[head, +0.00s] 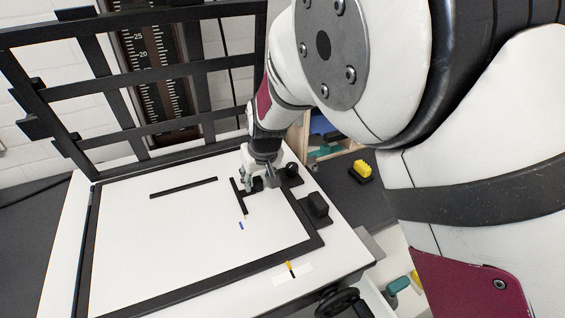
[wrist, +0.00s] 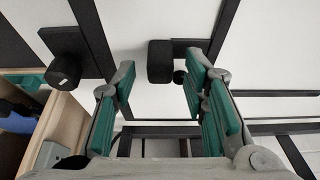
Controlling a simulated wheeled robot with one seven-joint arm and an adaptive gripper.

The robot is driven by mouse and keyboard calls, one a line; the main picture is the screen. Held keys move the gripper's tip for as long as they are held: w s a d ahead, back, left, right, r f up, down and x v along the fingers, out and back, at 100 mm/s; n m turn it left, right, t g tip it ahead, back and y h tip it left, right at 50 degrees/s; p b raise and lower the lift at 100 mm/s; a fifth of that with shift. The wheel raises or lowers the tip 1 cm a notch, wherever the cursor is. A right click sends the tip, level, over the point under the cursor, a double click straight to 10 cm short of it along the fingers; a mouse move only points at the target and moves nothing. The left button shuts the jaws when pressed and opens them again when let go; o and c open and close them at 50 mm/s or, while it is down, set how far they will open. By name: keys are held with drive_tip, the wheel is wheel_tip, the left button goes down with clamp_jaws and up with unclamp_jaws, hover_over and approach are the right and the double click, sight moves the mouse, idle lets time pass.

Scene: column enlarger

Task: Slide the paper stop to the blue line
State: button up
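A T-shaped black piece (head: 243,203), which looks like the paper stop, lies on the white easel board (head: 160,235). The short blue line (head: 241,226) is on the board just below it in the head view, apart from it. My gripper (head: 249,183) is low over the board at the upper end of this piece and partly hides it. In the wrist view my gripper (wrist: 160,75) is open, its green-padded fingers wide apart. A black knob (wrist: 160,60) and a smaller dark knob (wrist: 180,78) show between the fingers. I cannot tell whether the fingers touch anything.
A raised black lattice frame (head: 105,82) stands behind the board. A black block (head: 317,206) and a round knob (head: 292,170) sit at the right edge. A yellow-and-black marker (head: 290,268) and a handwheel (head: 338,302) are at the front right.

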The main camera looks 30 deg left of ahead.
drive_tip(key=shift+w+a+f, duration=0.15)
drive_tip(key=shift+f, duration=0.4)
clamp_jaws()
drive_tip(key=shift+s+a, duration=0.55)
drive_tip(key=shift+s, duration=0.2)
unclamp_jaws()
drive_tip(key=shift+w, duration=0.1)
drive_tip(key=v, duration=1.2)
